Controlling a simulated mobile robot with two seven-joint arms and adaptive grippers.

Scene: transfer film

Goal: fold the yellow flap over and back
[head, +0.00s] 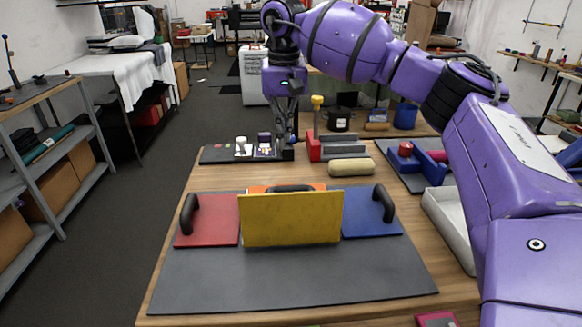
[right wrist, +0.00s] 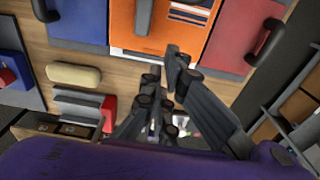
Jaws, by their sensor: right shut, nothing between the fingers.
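The yellow flap (head: 290,220) stands raised, nearly upright, between a red panel (head: 207,228) and a blue panel (head: 368,222) on a dark grey board (head: 290,285). An orange surface (head: 258,188) with a black handle (head: 290,188) shows just behind its top edge. The right wrist view shows the orange surface (right wrist: 185,35) and handle (right wrist: 145,18) from the far side; no yellow is seen there. My right gripper (head: 287,140) is shut and empty beyond the flap, pointing down near the table's far edge. Its fingers (right wrist: 165,85) are apart from the panels. My left gripper is not in view.
Behind the board are a dark tray of small items (head: 215,154), a red block holder (head: 314,147) and a beige roll (head: 352,167). Blue parts (head: 432,166) and a white bin (head: 445,218) stand at the right. The board's front is bare.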

